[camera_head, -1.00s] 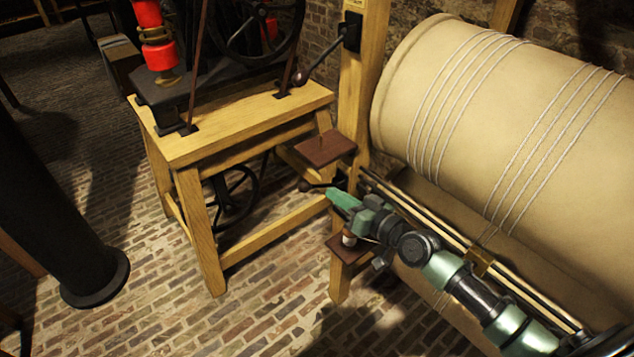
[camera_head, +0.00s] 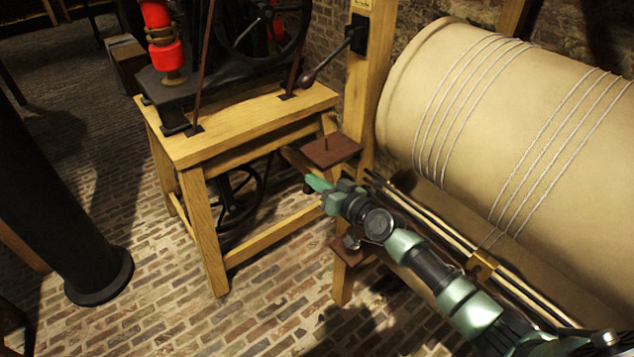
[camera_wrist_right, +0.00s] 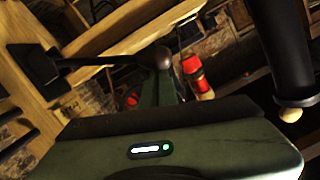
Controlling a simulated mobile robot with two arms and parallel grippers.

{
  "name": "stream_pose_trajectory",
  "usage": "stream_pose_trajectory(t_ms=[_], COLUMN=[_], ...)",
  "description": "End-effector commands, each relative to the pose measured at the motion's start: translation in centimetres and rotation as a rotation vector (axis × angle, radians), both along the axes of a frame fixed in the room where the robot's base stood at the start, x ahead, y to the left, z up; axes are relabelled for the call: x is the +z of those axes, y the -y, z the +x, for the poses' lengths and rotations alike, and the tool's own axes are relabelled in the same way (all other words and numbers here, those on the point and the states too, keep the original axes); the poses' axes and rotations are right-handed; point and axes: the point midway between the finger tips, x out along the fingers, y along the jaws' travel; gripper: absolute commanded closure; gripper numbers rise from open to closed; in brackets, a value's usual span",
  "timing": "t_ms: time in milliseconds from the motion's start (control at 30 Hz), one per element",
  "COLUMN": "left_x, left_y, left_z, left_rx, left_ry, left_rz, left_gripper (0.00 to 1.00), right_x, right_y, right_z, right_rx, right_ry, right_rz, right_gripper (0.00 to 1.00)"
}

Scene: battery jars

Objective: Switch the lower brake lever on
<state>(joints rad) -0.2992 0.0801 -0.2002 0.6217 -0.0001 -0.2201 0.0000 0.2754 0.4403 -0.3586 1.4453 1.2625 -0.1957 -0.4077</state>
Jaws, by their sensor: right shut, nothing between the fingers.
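My right gripper (camera_head: 316,183) is shut and empty, its green fingertips pointing left beside the wooden post. It hides the lower brake lever in the head view. In the right wrist view a dark lever with a round brown knob (camera_wrist_right: 160,58) runs from a black mount (camera_wrist_right: 36,70) on the post; by its place it looks like the lower brake lever. The knob is just beyond the tips of my right gripper (camera_wrist_right: 158,88); I cannot tell whether they touch. The upper lever's knob (camera_head: 307,79) hangs down left of its black mount (camera_head: 359,34). My left gripper is not in view.
A wooden table (camera_head: 235,125) with a wheeled machine stands left of the gripper. A large roped drum (camera_head: 500,120) fills the right. A small brown shelf (camera_head: 332,151) sits close above the gripper. The brick floor (camera_head: 160,280) is open at front left.

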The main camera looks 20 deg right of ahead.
Motion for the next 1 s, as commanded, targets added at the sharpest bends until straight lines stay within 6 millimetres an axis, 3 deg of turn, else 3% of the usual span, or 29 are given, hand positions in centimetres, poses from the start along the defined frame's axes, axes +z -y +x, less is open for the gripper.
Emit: stream_pose_trajectory(t_ms=[467,1000], left_x=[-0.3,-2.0], left_y=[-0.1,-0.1], left_z=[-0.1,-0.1], left_rx=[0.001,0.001], left_ry=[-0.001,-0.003], left_rz=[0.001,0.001], left_gripper=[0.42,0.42], right_x=[-1.6,-8.0], right_y=[-1.2,-3.3], right_z=[-0.4,-1.2], right_rx=[0.002,0.002], right_ry=[0.043,0.202], right_rz=[-0.119,-0.559], right_gripper=[1.0,1.0])
